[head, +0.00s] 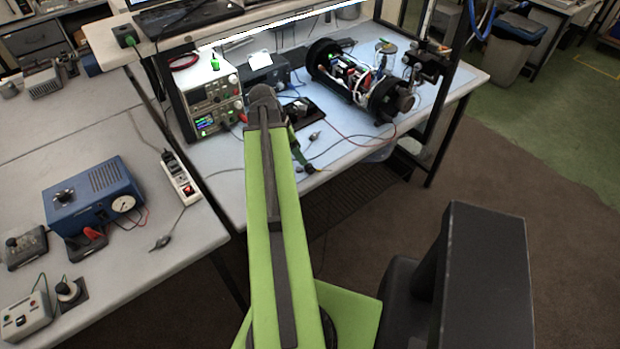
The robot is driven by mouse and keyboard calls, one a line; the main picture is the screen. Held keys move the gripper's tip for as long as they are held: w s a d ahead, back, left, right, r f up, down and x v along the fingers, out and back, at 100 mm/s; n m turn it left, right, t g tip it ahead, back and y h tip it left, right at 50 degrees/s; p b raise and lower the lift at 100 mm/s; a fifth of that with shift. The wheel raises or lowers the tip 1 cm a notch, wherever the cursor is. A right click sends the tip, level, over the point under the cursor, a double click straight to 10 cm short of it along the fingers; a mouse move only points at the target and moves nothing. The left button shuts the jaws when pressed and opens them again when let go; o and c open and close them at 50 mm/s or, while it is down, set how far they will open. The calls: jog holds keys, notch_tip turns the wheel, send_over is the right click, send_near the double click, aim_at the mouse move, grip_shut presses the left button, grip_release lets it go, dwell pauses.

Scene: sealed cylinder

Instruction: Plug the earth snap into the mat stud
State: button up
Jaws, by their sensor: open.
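A pale blue mat (352,152) covers the bench top. A small grey cable end (315,136) lies on it, right of my arm; I cannot tell for sure whether it is the earth snap. I cannot make out the mat stud. My green arm reaches over the bench's front edge, and its far end bends down near the mat. My gripper (312,169) shows small beyond the arm, low near the mat's front edge and close to a dark cable. It is open, with nothing seen in it. The forearm hides part of the mat.
Stacked instruments (211,98) stand left of my arm. A red lead (352,137) crosses the mat. The left bench holds a blue box (92,197) and a power strip (181,178).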

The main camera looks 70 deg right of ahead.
aim_at(309, 166)
jog(key=b+x, duration=0.2)
jog(key=x, duration=0.2)
jog(key=shift+a, duration=0.1)
jog(key=shift+r, duration=0.15)
jog(key=b+x, duration=0.5)
jog(key=shift+w+f, duration=0.2)
jog(key=shift+f, duration=0.1)
jog(key=shift+r, duration=0.2)
grip_shut()
jog(key=shift+r+p, duration=0.1)
jog(key=shift+p, duration=0.2)
